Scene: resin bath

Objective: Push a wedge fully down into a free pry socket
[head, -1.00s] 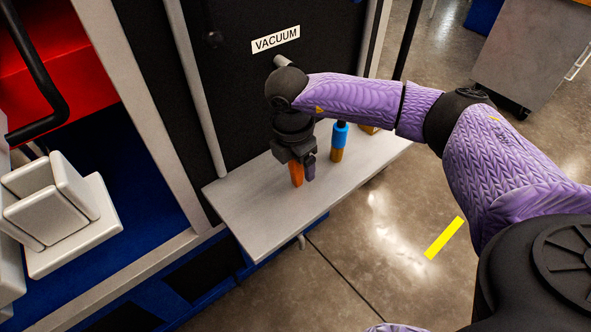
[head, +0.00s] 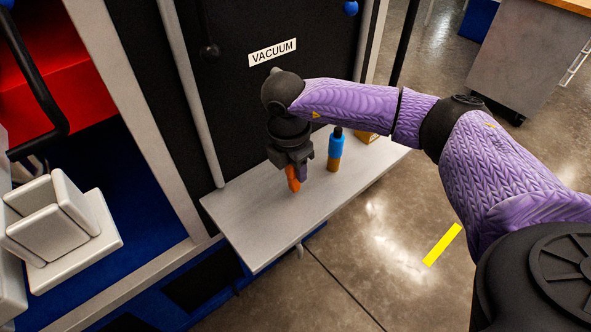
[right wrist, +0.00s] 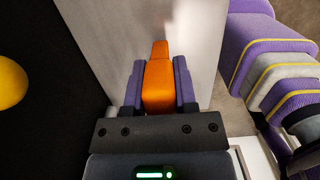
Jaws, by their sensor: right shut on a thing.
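My right gripper (head: 295,176) is shut on an orange wedge (head: 293,184) above the grey shelf under the VACUUM label. In the right wrist view the wedge (right wrist: 158,82) sits between the two purple fingers, its narrow tip pointing away from the gripper. In the head view its lower tip points down toward the shelf; I cannot tell whether it touches. No pry socket can be made out in either view. My left gripper is not in view.
A white block-like fixture (head: 75,245) stands at left. The shelf's front left is bare.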

